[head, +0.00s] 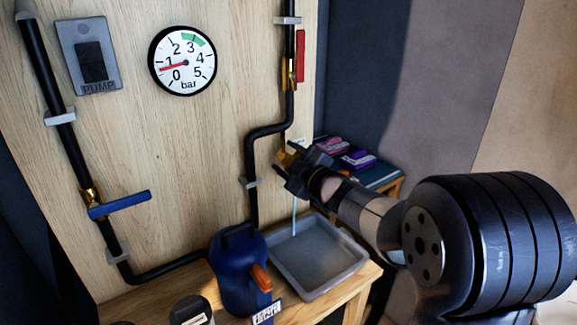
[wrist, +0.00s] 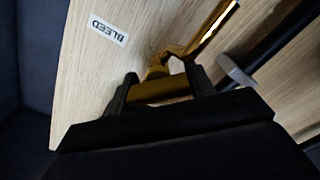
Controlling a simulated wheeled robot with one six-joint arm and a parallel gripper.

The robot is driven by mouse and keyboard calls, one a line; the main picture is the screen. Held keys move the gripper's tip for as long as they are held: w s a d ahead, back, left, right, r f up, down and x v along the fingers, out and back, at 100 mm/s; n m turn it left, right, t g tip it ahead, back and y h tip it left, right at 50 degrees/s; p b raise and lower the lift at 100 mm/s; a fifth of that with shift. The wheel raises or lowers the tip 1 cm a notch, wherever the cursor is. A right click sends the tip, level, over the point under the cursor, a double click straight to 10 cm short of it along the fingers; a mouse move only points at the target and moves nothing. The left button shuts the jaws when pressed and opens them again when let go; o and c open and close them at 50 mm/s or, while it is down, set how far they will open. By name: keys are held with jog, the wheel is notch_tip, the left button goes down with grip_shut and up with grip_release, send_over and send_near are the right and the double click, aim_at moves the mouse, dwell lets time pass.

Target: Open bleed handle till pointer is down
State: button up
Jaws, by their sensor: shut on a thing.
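My gripper (head: 290,163) is shut on the brass bleed handle (wrist: 160,90), at the lower end of the right-hand pipe. In the wrist view the handle lies between both fingers, beside the BLEED label (wrist: 109,29) on the wooden board. In the head view my gripper hides most of the handle. A thin pale stream (head: 294,216) runs down below it into the grey tray (head: 350,260). The round bar gauge (head: 183,61) has its red pointer to the left and slightly down, close to the 1; a green band lies near the 3.
A valve with an upright red lever (head: 300,55) is above on the right pipe. A blue-levered valve (head: 120,204) is on the left pipe, below the PUMP switch (head: 90,57). A blue jug-like container (head: 238,270) stands left of the tray.

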jog(key=shift+n, duration=0.3)
jog(key=o, duration=1)
jog(key=v, duration=1)
jog(key=shift+s+d, duration=0.25)
jog(key=shift+s, duration=0.1)
